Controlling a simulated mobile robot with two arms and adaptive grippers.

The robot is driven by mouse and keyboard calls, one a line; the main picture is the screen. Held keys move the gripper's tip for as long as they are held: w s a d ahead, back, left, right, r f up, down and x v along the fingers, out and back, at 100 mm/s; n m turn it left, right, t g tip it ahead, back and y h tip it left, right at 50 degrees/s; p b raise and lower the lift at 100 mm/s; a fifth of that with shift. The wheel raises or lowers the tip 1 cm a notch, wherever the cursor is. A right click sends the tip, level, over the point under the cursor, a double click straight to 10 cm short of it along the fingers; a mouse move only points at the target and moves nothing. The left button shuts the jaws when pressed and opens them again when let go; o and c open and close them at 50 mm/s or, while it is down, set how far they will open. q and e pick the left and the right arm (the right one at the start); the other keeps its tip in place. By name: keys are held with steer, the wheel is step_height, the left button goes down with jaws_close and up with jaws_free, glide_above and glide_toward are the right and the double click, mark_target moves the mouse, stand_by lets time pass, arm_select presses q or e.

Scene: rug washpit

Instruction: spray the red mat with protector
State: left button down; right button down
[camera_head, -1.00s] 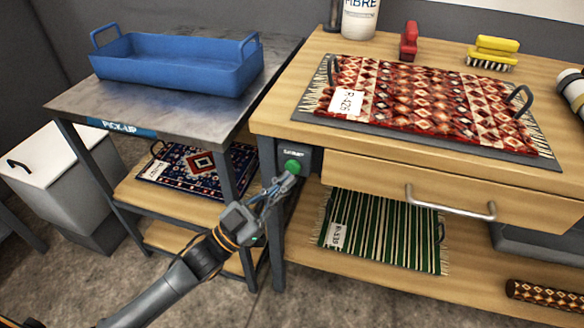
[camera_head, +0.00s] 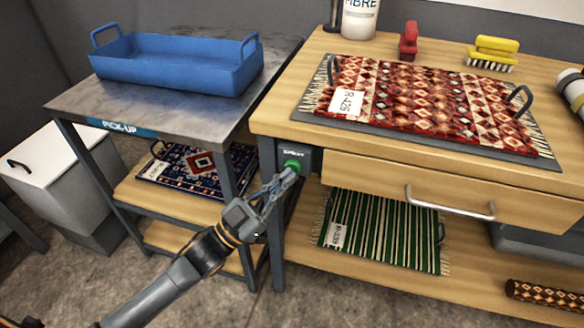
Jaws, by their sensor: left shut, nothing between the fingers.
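The red patterned mat (camera_head: 430,95) lies flat on a dark grey carrier board (camera_head: 500,150) with two upright handles, on top of the wooden bench. A white tag (camera_head: 347,102) is on its left end. A dark box with a green button (camera_head: 293,164) is fixed at the bench's front left corner; its label is too small to read surely. My left gripper (camera_head: 287,177) is shut and empty, its fingertips just below the green button. I cannot tell whether they touch it. My right gripper is not in view. I see no spray on the mat.
A blue tray (camera_head: 180,66) stands on the metal pick-up table (camera_head: 75,103) at left. A blue mat (camera_head: 195,163) and a green striped mat (camera_head: 385,232) lie on lower shelves. A red brush (camera_head: 409,42), yellow brush (camera_head: 493,50) and white bottle (camera_head: 361,18) stand behind the red mat.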

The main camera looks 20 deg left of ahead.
arm_select(q)
steer(key=shift+w, duration=0.55)
stand_by(0.4)
steer(key=shift+s, duration=0.15)
stand_by(1.5)
steer(key=shift+s, duration=0.15)
steer(key=shift+s+p, duration=0.4)
steer(key=shift+s, duration=0.25)
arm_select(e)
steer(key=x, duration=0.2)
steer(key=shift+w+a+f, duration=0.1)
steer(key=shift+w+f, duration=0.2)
arm_select(q)
steer(key=shift+s, duration=0.15)
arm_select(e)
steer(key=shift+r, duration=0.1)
